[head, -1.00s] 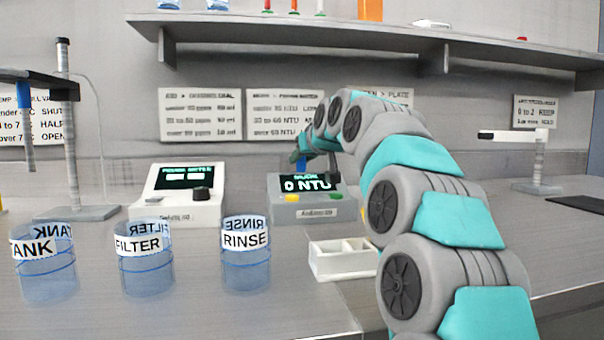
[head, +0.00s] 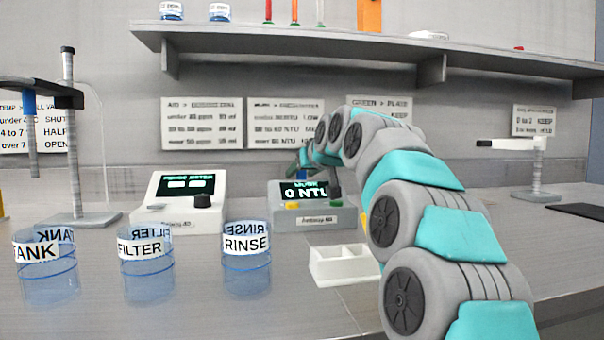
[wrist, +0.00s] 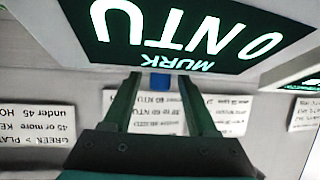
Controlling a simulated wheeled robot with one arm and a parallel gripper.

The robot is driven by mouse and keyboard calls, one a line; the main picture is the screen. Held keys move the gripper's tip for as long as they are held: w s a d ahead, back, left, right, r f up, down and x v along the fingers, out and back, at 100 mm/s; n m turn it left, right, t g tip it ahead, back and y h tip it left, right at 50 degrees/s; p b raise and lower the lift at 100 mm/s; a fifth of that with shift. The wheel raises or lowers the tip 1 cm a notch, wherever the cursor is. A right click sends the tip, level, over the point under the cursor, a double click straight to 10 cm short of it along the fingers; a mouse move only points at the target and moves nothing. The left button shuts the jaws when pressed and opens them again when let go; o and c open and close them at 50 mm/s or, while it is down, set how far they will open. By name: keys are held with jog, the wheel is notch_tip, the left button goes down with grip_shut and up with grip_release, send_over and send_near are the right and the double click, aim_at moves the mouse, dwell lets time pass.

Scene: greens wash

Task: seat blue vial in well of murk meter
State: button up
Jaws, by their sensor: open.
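The murk meter (head: 300,216) is a grey box on the bench with a dark display reading 0 NTU. In the wrist view its display (wrist: 180,30) fills the top, upside down. A small blue piece, which looks like part of the blue vial (wrist: 160,82), shows between my fingertips. My gripper (wrist: 160,79) is open, one finger on each side of it. I cannot tell whether the fingers touch it. In the head view my gripper (head: 303,160) is small, behind and above the meter. The meter's well and the vial's lower part are hidden.
A second meter (head: 180,200) stands to the left. Jars labelled TANK (head: 45,262), FILTER (head: 146,265) and RINSE (head: 246,262) stand at the front. A white two-compartment tray (head: 343,266) sits beside my arm. A shelf (head: 380,46) runs above. A stand (head: 535,172) is at right.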

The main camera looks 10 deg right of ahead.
jog(key=v, duration=1)
jog(key=shift+s+r, duration=0.2)
jog(key=shift+s+d+r, duration=0.1)
jog(key=shift+s+r, duration=0.05)
jog(key=shift+s, duration=0.35)
